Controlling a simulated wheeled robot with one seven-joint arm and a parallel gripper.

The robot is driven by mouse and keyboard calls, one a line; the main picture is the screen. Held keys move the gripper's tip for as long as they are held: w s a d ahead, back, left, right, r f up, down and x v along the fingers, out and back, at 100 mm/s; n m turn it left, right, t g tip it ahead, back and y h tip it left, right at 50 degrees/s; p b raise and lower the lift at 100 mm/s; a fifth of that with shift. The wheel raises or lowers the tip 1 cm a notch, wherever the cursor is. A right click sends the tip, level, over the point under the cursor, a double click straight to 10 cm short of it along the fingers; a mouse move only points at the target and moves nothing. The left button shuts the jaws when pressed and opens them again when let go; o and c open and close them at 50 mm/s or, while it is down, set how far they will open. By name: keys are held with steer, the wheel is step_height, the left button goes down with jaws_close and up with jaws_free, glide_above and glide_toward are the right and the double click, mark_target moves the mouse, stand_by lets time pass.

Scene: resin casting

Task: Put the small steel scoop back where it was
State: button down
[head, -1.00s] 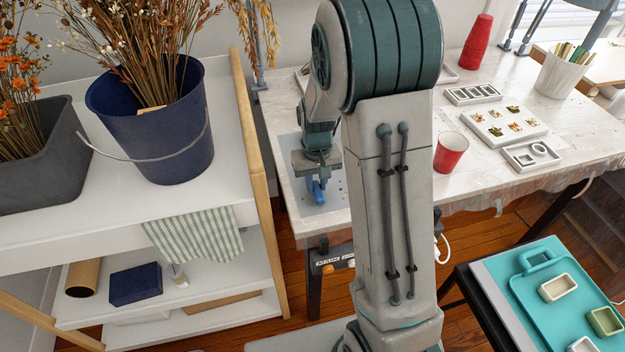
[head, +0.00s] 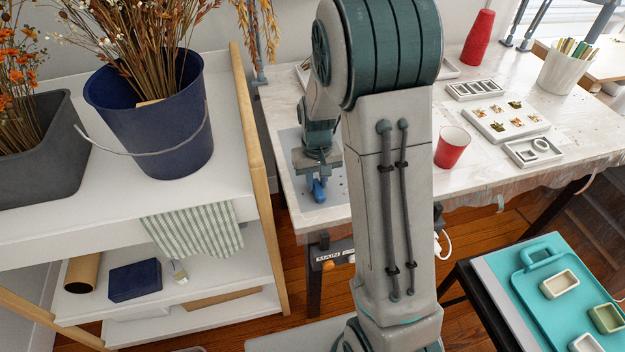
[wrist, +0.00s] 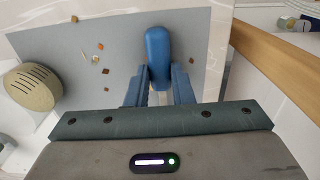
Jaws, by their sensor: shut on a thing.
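My gripper (wrist: 160,92) is shut on a rounded blue handle (wrist: 158,55), which sticks out beyond the fingertips in the wrist view. No steel part shows, so I cannot tell from these frames whether this is the scoop. In the head view my gripper (head: 317,166) points down over the left end of the work table, with blue (head: 319,190) below it. A grey mat (wrist: 105,30) lies under the gripper, with several small brown and orange bits on it. I cannot tell whether the held thing touches the mat.
An oval beige slotted piece (wrist: 34,86) lies left of the gripper in the wrist view. A wooden shelf post (head: 258,150) stands close left of the table. A red cup (head: 452,147), white moulds (head: 533,151) and a teal tray (head: 535,290) are to the right.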

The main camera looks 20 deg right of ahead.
steer(key=shift+f, duration=0.15)
steer(key=c, duration=1.2)
jaws_free()
